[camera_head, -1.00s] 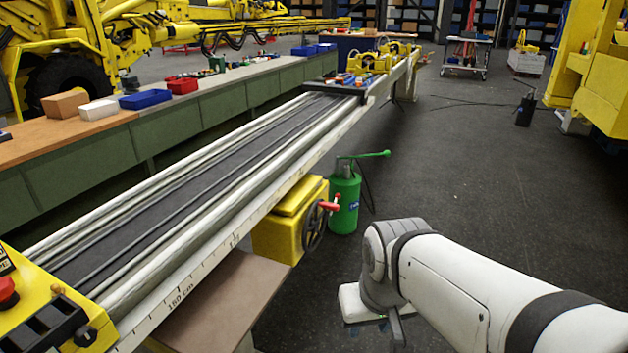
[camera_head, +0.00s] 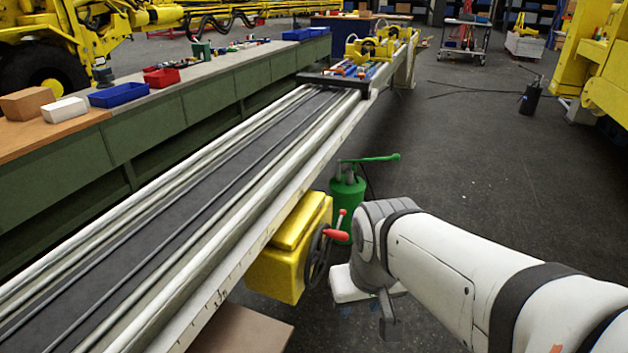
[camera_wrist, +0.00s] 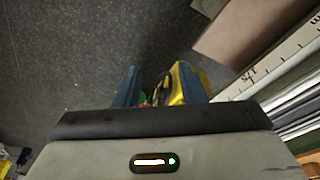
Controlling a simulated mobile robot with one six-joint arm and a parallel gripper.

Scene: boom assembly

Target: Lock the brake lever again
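A yellow winch box (camera_head: 290,245) hangs on the near side of the long rail, with a dark handwheel (camera_head: 318,258) on its right face. A red-tipped lever (camera_head: 341,219) and a red handle (camera_head: 336,235) stick out there; I cannot tell surely which one is the brake lever. My gripper is just right of the wheel in the head view, mostly hidden by my wrist. In the wrist view my gripper (camera_wrist: 160,78) has its two blue fingers apart. The yellow box (camera_wrist: 177,88) and a bit of red show beyond and between them. I see nothing held.
A green pump (camera_head: 348,192) with a long handle stands on the floor behind the wheel, close to my arm. The measuring rail (camera_head: 225,275) runs along the left. A brown board (camera_head: 240,330) lies below it.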

